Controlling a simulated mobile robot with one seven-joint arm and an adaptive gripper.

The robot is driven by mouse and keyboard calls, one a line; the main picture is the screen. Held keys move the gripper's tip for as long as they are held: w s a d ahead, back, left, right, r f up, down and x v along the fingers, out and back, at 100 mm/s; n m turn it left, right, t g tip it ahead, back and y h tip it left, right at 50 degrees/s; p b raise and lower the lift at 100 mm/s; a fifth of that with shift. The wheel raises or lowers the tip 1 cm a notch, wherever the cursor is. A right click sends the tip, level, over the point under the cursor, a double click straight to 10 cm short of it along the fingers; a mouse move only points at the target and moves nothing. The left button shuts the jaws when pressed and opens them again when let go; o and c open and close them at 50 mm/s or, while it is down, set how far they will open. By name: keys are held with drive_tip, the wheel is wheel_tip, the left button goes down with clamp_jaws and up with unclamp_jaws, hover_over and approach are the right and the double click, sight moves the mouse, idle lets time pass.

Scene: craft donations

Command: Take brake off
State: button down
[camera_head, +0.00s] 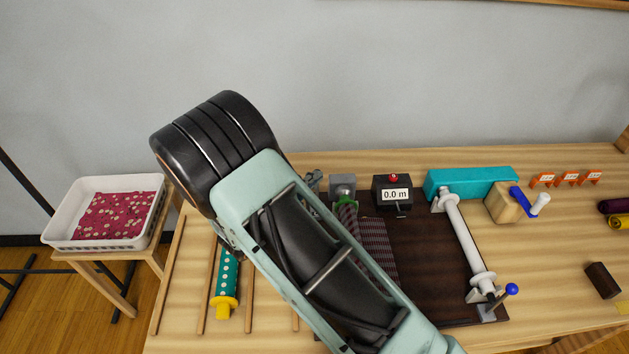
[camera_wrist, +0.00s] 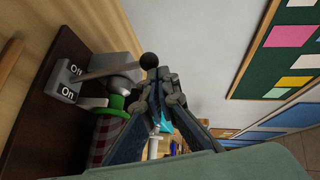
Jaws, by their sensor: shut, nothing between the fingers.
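The brake lever shows in the wrist view, with a metal rod and a black knob (camera_wrist: 149,61) at its end. It comes out of a grey block with an "Off" label (camera_wrist: 76,69) and an "On" label (camera_wrist: 68,93). The rod leaves the block between the two labels; I cannot tell which one it is set to. My gripper (camera_wrist: 164,78) is shut and empty, its fingertips close beside the knob; touching or apart is unclear. In the head view my gripper (camera_head: 314,180) is mostly hidden behind my arm, just left of a grey box (camera_head: 342,187).
A plaid cloth roll (camera_wrist: 108,138) with a green end lies beside the lever. A dotted teal roll (camera_head: 226,272) lies left.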

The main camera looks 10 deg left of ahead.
drive_tip(key=shift+w+a, duration=0.25)
drive_tip(key=shift+w, duration=0.9)
drive_tip(key=s+a+r+p, duration=0.1)
drive_tip(key=s+a+r, duration=0.2)
drive_tip(key=s+r, duration=0.3)
drive_tip(key=s, duration=0.4)
drive_tip(key=shift+s+r+p, duration=0.3)
drive_tip(key=shift+s+r, duration=0.05)
drive_tip(key=shift+s, duration=0.05)
